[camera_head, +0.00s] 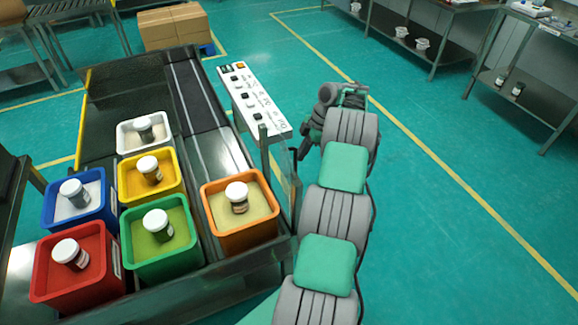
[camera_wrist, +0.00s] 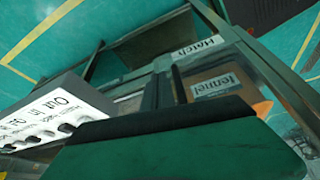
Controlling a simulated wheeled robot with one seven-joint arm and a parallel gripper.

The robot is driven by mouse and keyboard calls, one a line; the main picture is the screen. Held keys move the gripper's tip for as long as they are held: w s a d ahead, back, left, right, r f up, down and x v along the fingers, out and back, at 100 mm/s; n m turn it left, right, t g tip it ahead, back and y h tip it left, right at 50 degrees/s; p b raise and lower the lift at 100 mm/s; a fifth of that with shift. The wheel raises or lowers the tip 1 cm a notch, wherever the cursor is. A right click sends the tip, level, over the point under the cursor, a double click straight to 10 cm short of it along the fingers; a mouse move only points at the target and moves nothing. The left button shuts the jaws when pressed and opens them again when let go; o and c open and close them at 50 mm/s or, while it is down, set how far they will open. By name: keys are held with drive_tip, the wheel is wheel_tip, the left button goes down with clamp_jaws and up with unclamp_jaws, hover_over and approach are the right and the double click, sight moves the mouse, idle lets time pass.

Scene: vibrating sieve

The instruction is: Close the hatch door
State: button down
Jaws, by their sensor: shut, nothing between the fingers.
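The hatch shows in the wrist view as a dark framed part with a white "Hatch" label (camera_wrist: 200,46). A second label (camera_wrist: 214,87) sits just below it. In the head view a narrow glassy panel (camera_head: 281,168) stands at the machine's right side; I cannot tell for certain that it is the hatch door, nor how far open it is. My gripper (camera_head: 312,130) is shut and empty, just right of the machine beside the control panel. Its fingertips are small and partly hidden, so contact with the door cannot be told.
The white control panel (camera_head: 252,98) with buttons stands close left of my gripper. Cardboard boxes (camera_head: 173,27) lie behind. The green floor (camera_head: 450,240) to the right is clear.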

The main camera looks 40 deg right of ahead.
drive_tip(key=shift+w+a+f+p, duration=0.2)
drive_tip(key=shift+w+a, duration=0.15)
drive_tip(key=shift+a, duration=0.35)
drive_tip(key=shift+w+a+f+p, duration=0.15)
drive_tip(key=shift+w+a+f, duration=0.15)
drive_tip(key=shift+a, duration=0.35)
drive_tip(key=shift+w+a+f+p, duration=0.15)
drive_tip(key=shift+w+a, duration=0.25)
drive_tip(key=shift+a, duration=0.3)
